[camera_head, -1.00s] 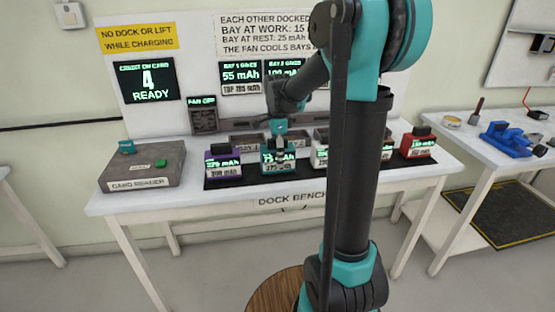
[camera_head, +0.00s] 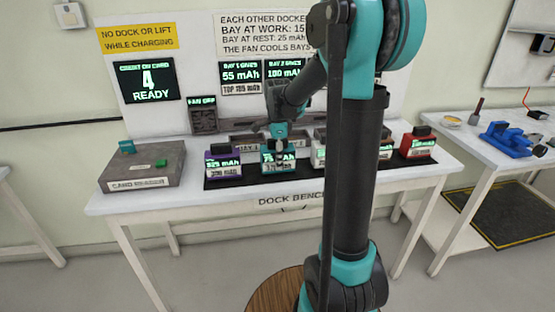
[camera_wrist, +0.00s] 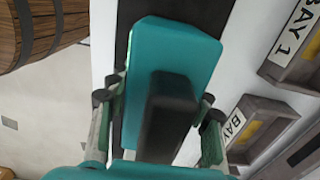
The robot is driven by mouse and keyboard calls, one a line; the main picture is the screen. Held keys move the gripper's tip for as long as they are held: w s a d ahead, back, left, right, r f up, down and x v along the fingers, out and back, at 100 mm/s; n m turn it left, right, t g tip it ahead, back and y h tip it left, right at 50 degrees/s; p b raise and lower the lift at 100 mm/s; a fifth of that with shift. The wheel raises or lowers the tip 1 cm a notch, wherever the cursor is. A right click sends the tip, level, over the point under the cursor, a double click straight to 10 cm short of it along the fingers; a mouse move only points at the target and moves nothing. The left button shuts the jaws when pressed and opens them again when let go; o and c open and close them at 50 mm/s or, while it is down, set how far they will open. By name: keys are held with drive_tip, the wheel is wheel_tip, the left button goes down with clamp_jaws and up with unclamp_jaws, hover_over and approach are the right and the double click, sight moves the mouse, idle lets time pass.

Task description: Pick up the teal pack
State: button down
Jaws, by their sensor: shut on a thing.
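The teal pack (camera_head: 279,168) stands upright on the dark mat at the front of the dock bench, with a lit mAh readout on its front. My gripper (camera_head: 279,145) is over its top. In the wrist view the pack's teal top (camera_wrist: 190,50) and black raised handle (camera_wrist: 168,115) lie between the two fingers of my gripper (camera_wrist: 158,108), which is shut on the pack. I cannot tell clearly whether its base is clear of the mat.
A purple pack (camera_head: 223,165) stands left of it and a white pack (camera_head: 319,152) right, partly behind my arm. A red pack (camera_head: 418,147) is farther right. The card reader (camera_head: 140,183) is at left. Bay 1 (camera_wrist: 291,67) and a second bay (camera_wrist: 258,128) lie beside the pack.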

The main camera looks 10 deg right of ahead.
drive_tip(key=shift+r, duration=0.1)
wheel_tip(320, 180, up, 20)
idle(0.7)
drive_tip(key=shift+w, duration=0.1)
idle(0.6)
